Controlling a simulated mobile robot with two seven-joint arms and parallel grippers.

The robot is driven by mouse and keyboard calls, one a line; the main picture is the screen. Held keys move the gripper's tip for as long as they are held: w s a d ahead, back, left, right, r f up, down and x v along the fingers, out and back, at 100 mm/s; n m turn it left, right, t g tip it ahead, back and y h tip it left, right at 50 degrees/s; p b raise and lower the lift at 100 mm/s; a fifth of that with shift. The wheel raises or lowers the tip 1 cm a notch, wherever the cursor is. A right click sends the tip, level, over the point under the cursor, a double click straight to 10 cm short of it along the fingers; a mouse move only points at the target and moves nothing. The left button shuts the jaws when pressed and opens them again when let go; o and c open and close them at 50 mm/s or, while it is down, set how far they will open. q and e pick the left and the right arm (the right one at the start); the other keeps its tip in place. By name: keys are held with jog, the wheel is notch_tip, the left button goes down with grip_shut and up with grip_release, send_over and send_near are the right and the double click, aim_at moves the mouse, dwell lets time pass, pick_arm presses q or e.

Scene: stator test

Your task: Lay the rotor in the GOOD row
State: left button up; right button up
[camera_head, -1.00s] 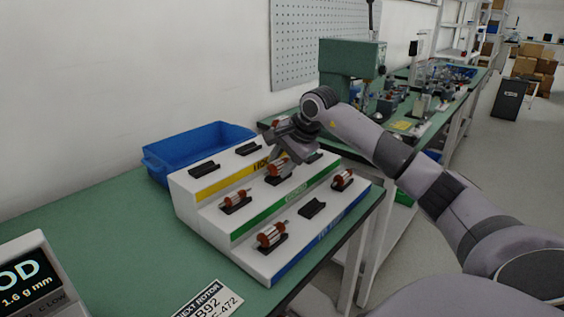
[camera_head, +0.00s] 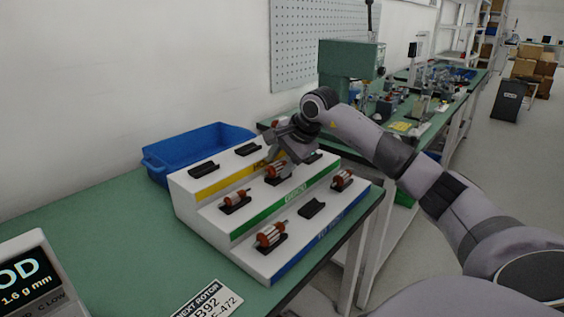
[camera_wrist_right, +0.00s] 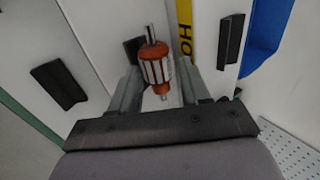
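My right gripper (camera_head: 281,158) reaches over the stepped white rack (camera_head: 187,195). Its fingers (camera_wrist_right: 160,84) stand on either side of an orange and silver rotor (camera_wrist_right: 155,68), close against it. In the head view this rotor (camera_head: 276,171) is at the middle step, just over a black cradle, partly covered by the gripper. Whether it touches the cradle (camera_wrist_right: 132,47) is hard to tell. The middle step carries the green GOOD strip (camera_head: 296,199). Another rotor (camera_head: 235,199) lies in a cradle to its left. My left gripper is not in view.
The top step has a yellow HOLD strip (camera_head: 222,184) and empty cradles (camera_head: 204,168). The bottom step has a blue strip (camera_head: 318,240), rotors at left (camera_head: 270,235) and right (camera_head: 342,179), and an empty cradle (camera_head: 312,208) between. A blue bin (camera_head: 200,145) stands behind.

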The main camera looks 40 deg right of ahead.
jog(key=shift+s+a+f+g, duration=0.15)
jog(key=shift+f, duration=0.45)
jog(key=shift+s+a+f+g, duration=0.1)
jog(key=shift+f+g, duration=0.05)
jog(key=shift+f, duration=0.4)
jog(key=w+v, duration=0.1)
jog(key=v, duration=0.8)
jog(key=shift+d+r, duration=0.2)
jog(key=shift+r, duration=0.05)
